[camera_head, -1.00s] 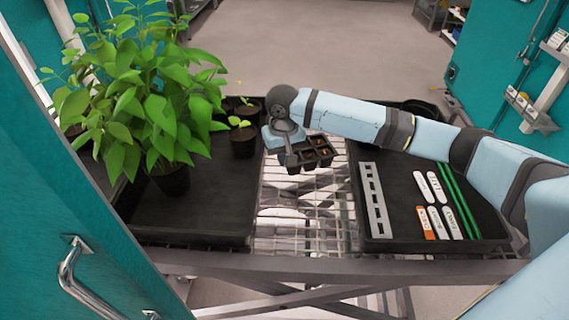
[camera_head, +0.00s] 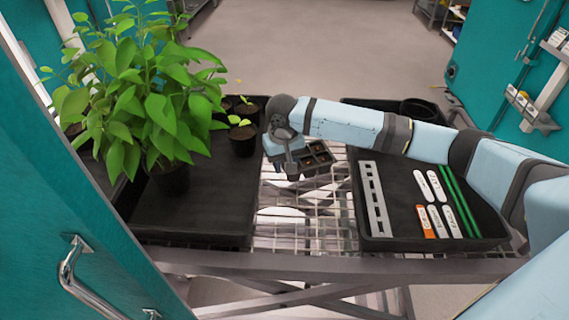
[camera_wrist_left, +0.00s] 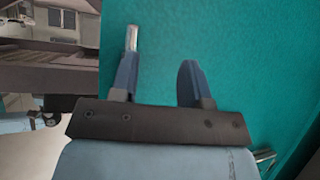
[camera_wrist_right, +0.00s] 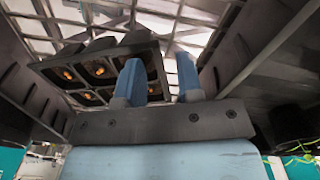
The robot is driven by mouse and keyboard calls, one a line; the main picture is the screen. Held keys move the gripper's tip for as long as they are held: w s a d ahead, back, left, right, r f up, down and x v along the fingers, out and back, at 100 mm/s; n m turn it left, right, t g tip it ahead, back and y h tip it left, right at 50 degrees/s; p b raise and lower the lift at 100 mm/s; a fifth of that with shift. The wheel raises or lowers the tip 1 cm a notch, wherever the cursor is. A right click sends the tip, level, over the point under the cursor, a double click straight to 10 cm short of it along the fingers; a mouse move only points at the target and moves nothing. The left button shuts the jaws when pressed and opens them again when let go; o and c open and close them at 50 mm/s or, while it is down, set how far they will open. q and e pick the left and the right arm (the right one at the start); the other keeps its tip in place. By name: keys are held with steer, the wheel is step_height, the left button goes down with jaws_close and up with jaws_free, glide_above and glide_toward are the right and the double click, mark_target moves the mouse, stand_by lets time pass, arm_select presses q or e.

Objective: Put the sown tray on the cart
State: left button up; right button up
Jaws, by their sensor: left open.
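The sown tray (camera_head: 316,158) is a small dark tray of several cells with brown contents, over the wire shelf of the cart (camera_head: 300,232) between two black trays. My right gripper (camera_head: 290,165) is shut on one side of it; the right wrist view shows the tray (camera_wrist_right: 92,72) with its near side between the fingers (camera_wrist_right: 158,80). I cannot tell whether the tray touches the wires. My left gripper (camera_wrist_left: 160,75) is open and empty in front of a teal door panel (camera_wrist_left: 255,60); the head view does not show it.
The left black tray (camera_head: 205,225) holds a large leafy plant (camera_head: 135,100) and small pots. The right black tray (camera_head: 400,232) holds a grey slotted strip (camera_head: 374,200), several labels and green sticks. A teal door with a handle (camera_head: 75,270) stands front left. Bare wire shows between the trays.

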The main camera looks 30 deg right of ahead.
step_height(320, 180, up, 12)
steer(key=shift+a+f+b, duration=0.15)
steer(key=shift+b, duration=0.2)
stand_by(0.5)
